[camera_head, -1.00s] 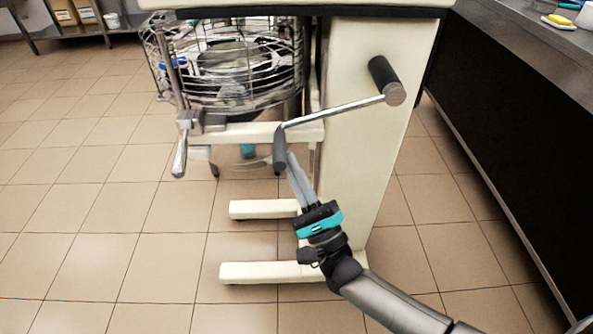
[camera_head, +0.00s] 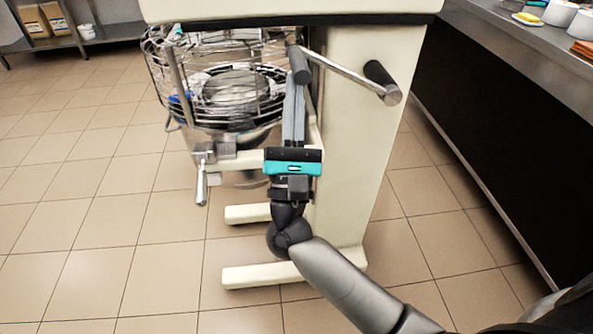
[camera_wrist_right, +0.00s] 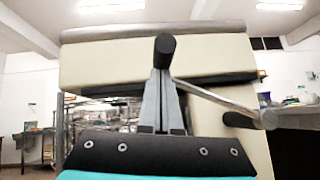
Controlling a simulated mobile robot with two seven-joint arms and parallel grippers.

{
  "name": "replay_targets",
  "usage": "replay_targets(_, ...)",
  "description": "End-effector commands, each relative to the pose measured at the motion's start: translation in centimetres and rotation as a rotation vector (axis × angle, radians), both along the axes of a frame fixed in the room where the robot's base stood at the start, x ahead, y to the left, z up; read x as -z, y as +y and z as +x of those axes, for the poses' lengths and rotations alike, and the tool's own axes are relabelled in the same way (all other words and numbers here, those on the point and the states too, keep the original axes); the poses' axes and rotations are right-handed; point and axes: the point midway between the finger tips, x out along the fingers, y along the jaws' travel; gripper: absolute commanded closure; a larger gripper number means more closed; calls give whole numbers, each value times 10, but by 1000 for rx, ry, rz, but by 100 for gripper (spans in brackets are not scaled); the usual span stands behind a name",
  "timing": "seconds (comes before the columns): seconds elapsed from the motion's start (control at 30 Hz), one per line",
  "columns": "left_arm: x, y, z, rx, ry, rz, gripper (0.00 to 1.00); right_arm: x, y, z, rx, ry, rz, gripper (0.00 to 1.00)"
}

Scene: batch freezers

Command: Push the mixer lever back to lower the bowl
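The mixer lever is a metal rod with a black handle (camera_head: 298,65) at its free end and a dark pivot end (camera_head: 390,93) on the cream mixer column (camera_head: 362,150). The rod slopes up to the left from the pivot. My right gripper (camera_head: 294,86) is at the handle, its fingers pointing up, close together and apparently touching it from below. In the right wrist view, the round end of the handle (camera_wrist_right: 164,48) sits at the fingertips. The bowl (camera_head: 240,92) is inside the wire guard (camera_head: 185,75), left of the column. My left gripper is not in view.
A smaller metal lever (camera_head: 202,185) hangs at the bowl support's left. The mixer's cream feet (camera_head: 245,278) stand on the tiled floor. A dark counter (camera_head: 480,130) runs along the right, and a shelf with boxes is at back left. Floor at left is clear.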

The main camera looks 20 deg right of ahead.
Motion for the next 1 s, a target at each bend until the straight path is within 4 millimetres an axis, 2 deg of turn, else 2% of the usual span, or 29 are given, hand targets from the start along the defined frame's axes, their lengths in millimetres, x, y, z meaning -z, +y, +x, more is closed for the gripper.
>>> replay_targets(0.03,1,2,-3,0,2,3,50,-14,-4,-2,2,-20,48,100)
replay_targets(0.1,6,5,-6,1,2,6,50,-27,-9,-3,1,-37,112,100)
replay_targets(0.5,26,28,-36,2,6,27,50,-90,-53,-16,1,-140,471,100)
replay_targets(0.83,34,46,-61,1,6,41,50,-119,-91,-27,1,-204,698,100)
replay_targets(1.0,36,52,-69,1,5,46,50,-125,-104,-30,2,-200,694,100)
